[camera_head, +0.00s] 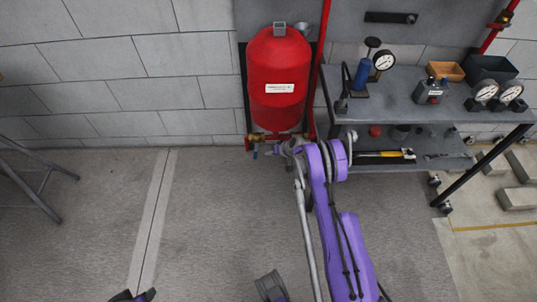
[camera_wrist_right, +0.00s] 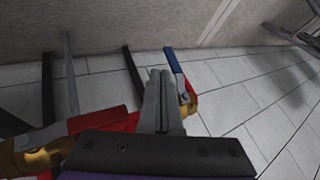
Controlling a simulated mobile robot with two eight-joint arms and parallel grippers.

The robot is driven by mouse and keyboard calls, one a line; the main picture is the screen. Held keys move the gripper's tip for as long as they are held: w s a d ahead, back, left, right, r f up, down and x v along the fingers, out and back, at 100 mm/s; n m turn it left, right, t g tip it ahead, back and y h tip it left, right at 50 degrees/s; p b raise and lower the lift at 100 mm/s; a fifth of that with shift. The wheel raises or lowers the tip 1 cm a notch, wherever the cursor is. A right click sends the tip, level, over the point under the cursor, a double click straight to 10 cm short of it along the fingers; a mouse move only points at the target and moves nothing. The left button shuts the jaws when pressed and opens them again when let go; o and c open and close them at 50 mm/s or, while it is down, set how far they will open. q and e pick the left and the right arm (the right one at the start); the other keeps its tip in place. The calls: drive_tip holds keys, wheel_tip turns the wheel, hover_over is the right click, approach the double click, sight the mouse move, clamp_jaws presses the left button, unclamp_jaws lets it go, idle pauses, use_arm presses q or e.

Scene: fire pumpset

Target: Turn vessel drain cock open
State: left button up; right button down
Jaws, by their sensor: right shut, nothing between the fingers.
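The red vessel (camera_head: 280,85) stands against the wall, with brass and red pipework below it. In the right wrist view the drain cock shows as a brass body (camera_wrist_right: 189,101) with a straight blue lever (camera_wrist_right: 175,66). My right gripper (camera_head: 276,150) is under the vessel, at its pipework. In the wrist view the right gripper's fingers (camera_wrist_right: 160,76) are shut and empty, just left of the blue lever. I cannot tell whether they touch it.
A grey bench (camera_head: 415,100) with gauges, a blue hand pump (camera_head: 361,75) and boxes stands right of the vessel. A metal stand (camera_head: 30,180) is at the left. Another brass fitting (camera_wrist_right: 38,153) is at the wrist view's lower left.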

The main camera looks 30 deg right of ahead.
sight(256, 152)
use_arm(q)
drive_tip(key=shift+f+b, duration=0.4)
drive_tip(key=shift+f, duration=0.1)
use_arm(e)
drive_tip(key=x, duration=0.7)
use_arm(q)
drive_tip(key=shift+f, duration=0.15)
use_arm(e)
drive_tip(key=shift+a, duration=0.1)
